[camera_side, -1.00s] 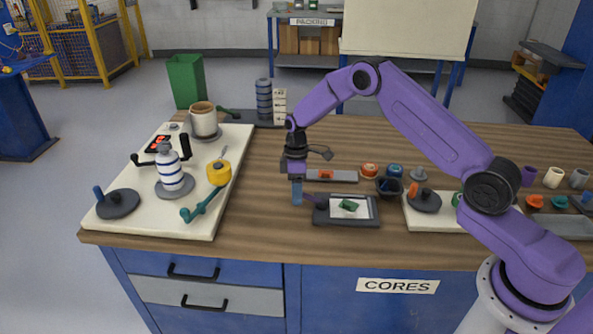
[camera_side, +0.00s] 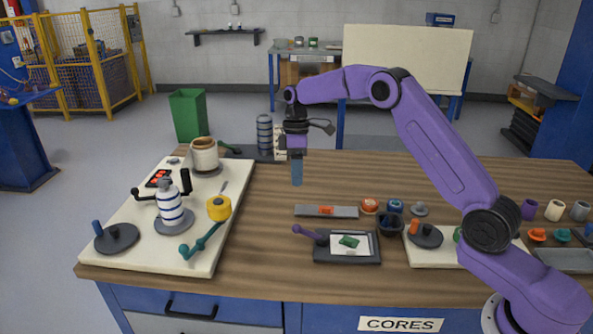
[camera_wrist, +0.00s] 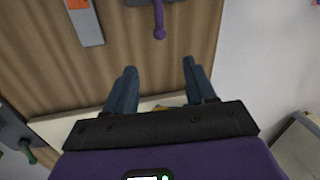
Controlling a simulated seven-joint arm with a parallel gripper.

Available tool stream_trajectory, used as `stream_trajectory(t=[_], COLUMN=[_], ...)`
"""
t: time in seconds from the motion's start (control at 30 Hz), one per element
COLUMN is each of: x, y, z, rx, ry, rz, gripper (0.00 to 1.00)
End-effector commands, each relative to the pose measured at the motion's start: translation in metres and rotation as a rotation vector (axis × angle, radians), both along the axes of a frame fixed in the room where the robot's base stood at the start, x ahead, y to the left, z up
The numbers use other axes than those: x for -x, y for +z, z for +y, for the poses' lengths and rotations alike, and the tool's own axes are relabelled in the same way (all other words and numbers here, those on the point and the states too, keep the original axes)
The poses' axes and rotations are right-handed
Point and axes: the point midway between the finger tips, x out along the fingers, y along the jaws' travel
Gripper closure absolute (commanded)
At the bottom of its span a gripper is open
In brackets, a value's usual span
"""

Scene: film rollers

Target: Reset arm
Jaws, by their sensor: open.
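My purple arm reaches in from the right in the side view. My gripper (camera_side: 297,181) hangs fingers down above the wooden bench, with nothing visible in it. In the wrist view its two blue fingers (camera_wrist: 157,80) are spread apart, with bare wood between and beyond them. The gripper is above and behind the dark tray (camera_side: 347,260) that has a white pad, a green piece and a purple handle (camera_side: 310,234). That purple handle also shows at the top of the wrist view (camera_wrist: 159,22).
A grey bar with an orange mark (camera_side: 342,212) lies below the gripper. Small cups (camera_side: 554,210) stand at right. Bare bench lies around the gripper.

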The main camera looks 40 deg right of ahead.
Motion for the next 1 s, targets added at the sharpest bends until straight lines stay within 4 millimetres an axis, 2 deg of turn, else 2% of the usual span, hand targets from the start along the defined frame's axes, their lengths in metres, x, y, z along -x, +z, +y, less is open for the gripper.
stream_trajectory(t=[0.37, 0.47, 0.57, 0.77, 1.0], x=[0.000, 0.003, 0.014, 0.061, 0.137], y=[0.003, 0.006, 0.014, 0.037, 0.057], z=[0.000, 0.006, 0.020, 0.061, 0.095], rx=[0.000, 0.003, 0.012, 0.044, 0.076], ry=[0.000, 0.006, 0.014, 0.040, 0.072], rz=[0.000, -0.002, -0.005, -0.023, -0.051], gripper=[0.45, 0.45, 0.45, 0.45, 0.45])
